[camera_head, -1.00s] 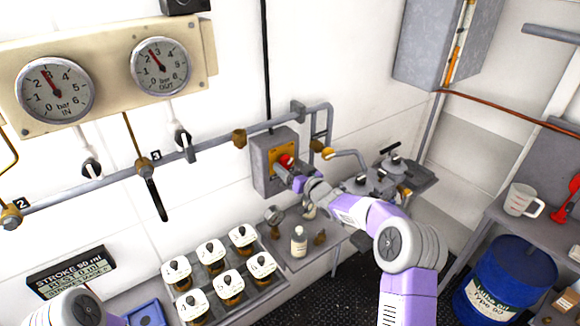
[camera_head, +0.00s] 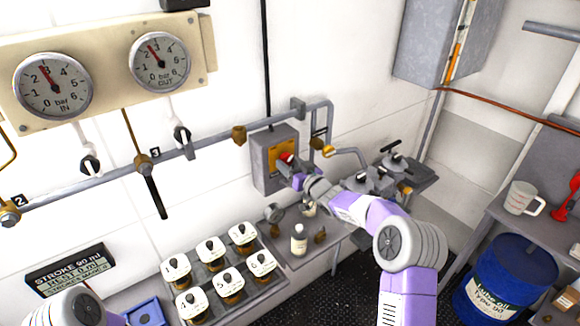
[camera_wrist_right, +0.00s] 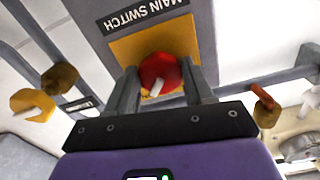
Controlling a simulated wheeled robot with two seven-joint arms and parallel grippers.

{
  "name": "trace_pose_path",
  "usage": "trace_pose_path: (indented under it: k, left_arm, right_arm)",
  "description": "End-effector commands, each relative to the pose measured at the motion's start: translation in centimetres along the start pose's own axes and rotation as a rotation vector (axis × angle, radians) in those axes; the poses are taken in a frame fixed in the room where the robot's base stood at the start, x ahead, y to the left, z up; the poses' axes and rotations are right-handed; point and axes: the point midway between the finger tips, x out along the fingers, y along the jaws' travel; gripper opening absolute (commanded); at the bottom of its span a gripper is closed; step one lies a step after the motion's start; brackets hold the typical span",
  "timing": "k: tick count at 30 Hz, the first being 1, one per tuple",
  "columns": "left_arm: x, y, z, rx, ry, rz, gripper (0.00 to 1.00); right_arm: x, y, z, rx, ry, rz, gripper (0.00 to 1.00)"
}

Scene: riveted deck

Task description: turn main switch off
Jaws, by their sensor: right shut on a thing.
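The main switch is a grey box (camera_head: 264,172) on the wall with a yellow plate (camera_wrist_right: 182,36) and a red rotary knob (camera_wrist_right: 160,72). A "MAIN SWITCH" label (camera_wrist_right: 150,10) shows in the right wrist view. The knob has a pale pointer mark. My right gripper (camera_head: 290,168) is at the front of the box, shut on the red knob; in the right wrist view its two fingers (camera_wrist_right: 160,88) stand on either side of it. In the head view the gripper partly hides the knob. My left arm (camera_head: 75,308) shows at the lower left edge; its gripper is out of view.
A grey pipe (camera_head: 110,181) with valves runs along the wall beside the switch box. Two gauges (camera_head: 54,86) hang at upper left. A rack of white-lidded jars (camera_head: 210,252) and a bottle (camera_head: 299,240) stand below. A blue drum (camera_head: 508,276) is at right.

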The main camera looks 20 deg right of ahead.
Motion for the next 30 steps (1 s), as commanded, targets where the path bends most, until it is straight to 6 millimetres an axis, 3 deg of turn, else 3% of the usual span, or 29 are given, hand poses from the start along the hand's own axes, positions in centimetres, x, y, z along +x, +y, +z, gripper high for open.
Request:
trace_pose_path:
  k: [15,30]
  left_arm:
    - [4.9,-1.9,-0.2,0.000,0.000,0.000,0.43]
    - [8.3,-3.1,-0.4,0.000,0.000,0.000,0.43]
  right_arm:
    - [0.0,0.2,0.3,-0.413,0.003,0.000,0.22]
    - [0.0,0.3,0.1,-0.888,0.000,0.000,0.22]
